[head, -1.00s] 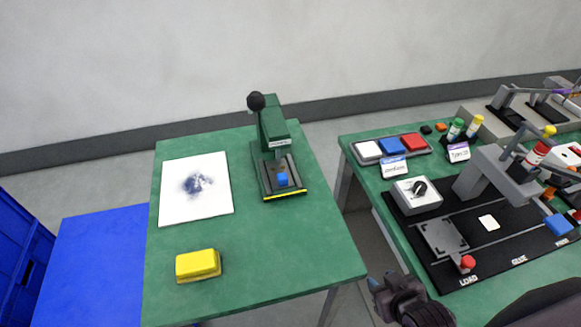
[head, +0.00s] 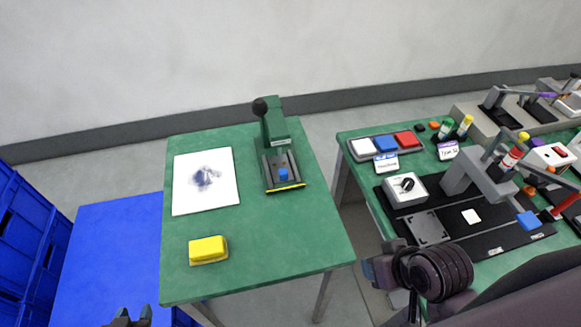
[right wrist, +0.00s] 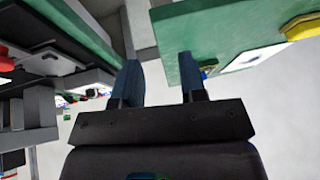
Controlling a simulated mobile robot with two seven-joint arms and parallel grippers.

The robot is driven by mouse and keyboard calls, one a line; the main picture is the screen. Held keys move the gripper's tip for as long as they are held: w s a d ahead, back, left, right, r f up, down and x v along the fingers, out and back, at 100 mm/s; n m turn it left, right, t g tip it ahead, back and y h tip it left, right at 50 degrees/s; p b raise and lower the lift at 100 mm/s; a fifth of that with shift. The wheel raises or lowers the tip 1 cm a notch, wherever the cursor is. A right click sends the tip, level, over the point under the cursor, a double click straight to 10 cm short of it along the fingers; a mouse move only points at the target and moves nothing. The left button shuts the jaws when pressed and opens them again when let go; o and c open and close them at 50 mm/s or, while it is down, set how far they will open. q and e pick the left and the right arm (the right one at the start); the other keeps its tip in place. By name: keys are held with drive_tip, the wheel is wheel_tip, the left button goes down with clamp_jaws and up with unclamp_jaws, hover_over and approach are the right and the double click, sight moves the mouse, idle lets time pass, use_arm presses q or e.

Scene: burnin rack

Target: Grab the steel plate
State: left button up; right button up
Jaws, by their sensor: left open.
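A flat grey plate (head: 427,228) with dark corner marks lies on the black board of the right table; I cannot tell for certain that it is the steel plate. My right arm is in front of the board's near left corner. My right gripper (right wrist: 160,65) shows in the right wrist view with its fingers apart and nothing between them, beside the table edges.
The left green table (head: 270,235) holds a white sheet (head: 190,200) with a dark smudge, a yellow block (head: 208,250) and a green press (head: 278,150). The right table also holds a tray (head: 360,158) of coloured blocks and a white dial box (head: 407,190). A gap separates the tables.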

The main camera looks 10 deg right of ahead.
drive_tip(key=w+a+r+m+t+y, duration=0.8)
drive_tip(key=w+a+r+m+t, duration=0.35)
drive_tip(key=w+m, duration=0.2)
drive_tip(key=w+d+m+t+h, duration=0.2)
drive_tip(key=w+m+t+h, duration=0.15)
drive_tip(key=m+h, duration=0.45)
drive_tip(key=m+g+h, duration=0.2)
drive_tip(key=m+g, duration=0.5)
drive_tip(key=m, duration=0.8)
approach(283, 172)
drive_tip(key=shift+s+d+r+n, duration=0.25)
drive_tip(key=shift+s+d, duration=0.3)
drive_tip(key=shift+s, duration=0.1)
drive_tip(key=shift+a+f, duration=0.15)
drive_tip(key=shift+f, duration=0.1)
drive_tip(key=shift+w+f, duration=0.15)
drive_tip(key=shift+w, duration=0.2)
drive_tip(key=x, duration=0.4)
drive_tip(key=shift+w+a+f, duration=0.1)
drive_tip(key=shift+w, duration=0.2)
drive_tip(key=shift+a+r+b+x, duration=0.1)
drive_tip(key=shift+b+x, duration=0.1)
drive_tip(key=shift+x, duration=1.1)
drive_tip(key=shift+a+r+b+x, duration=0.1)
drive_tip(key=shift+a+b+x, duration=0.05)
drive_tip(key=shift+x, duration=1.2)
